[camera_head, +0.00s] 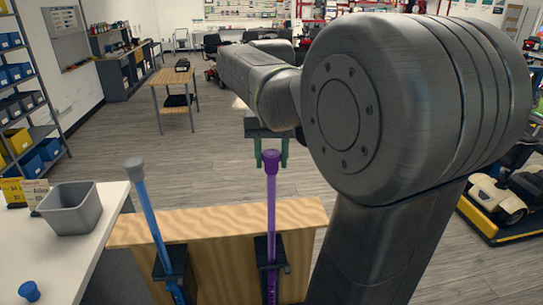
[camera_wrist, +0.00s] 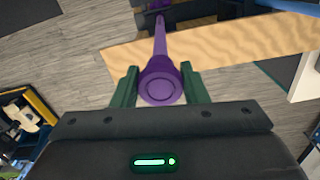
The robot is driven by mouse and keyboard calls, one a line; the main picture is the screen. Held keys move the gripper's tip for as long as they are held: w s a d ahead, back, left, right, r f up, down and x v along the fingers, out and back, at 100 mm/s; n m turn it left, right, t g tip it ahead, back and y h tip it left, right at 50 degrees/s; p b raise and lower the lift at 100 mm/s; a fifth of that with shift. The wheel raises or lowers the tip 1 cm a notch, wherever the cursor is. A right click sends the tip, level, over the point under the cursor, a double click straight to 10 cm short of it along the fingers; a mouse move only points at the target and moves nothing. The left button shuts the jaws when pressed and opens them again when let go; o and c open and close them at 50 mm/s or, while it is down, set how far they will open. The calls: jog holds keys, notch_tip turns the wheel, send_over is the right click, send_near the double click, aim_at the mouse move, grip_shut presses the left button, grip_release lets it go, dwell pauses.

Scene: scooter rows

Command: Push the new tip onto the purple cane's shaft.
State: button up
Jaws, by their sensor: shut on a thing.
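The purple cane (camera_head: 271,210) stands upright in a dark clamp on a wooden panel. A darker purple tip (camera_head: 271,156) is at the top of its shaft, its round end facing the camera in the wrist view (camera_wrist: 160,86). My gripper (camera_head: 271,158) has its green fingers on either side of this tip and is shut on it. In the wrist view the fingers flank the tip, and the shaft (camera_wrist: 160,38) runs away behind it. The tip and shaft look in line; how far the shaft goes into the tip is hidden.
A blue cane (camera_head: 152,215) with a grey tip (camera_head: 133,168) stands in a clamp to the left. A grey bin (camera_head: 72,210) and a small blue tip (camera_head: 29,291) are on the white table. The wooden panel (camera_head: 220,222) stands below my gripper. Open floor lies beyond.

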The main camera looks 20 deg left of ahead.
jog(key=shift+f+b, duration=0.4)
jog(key=shift+f, duration=0.55)
dwell(0.5)
jog(key=o, duration=1.8)
jog(key=shift+r, duration=0.15)
jog(key=shift+r+p, duration=0.65)
jog(key=shift+r, duration=3.75)
jog(key=shift+f, duration=3.45)
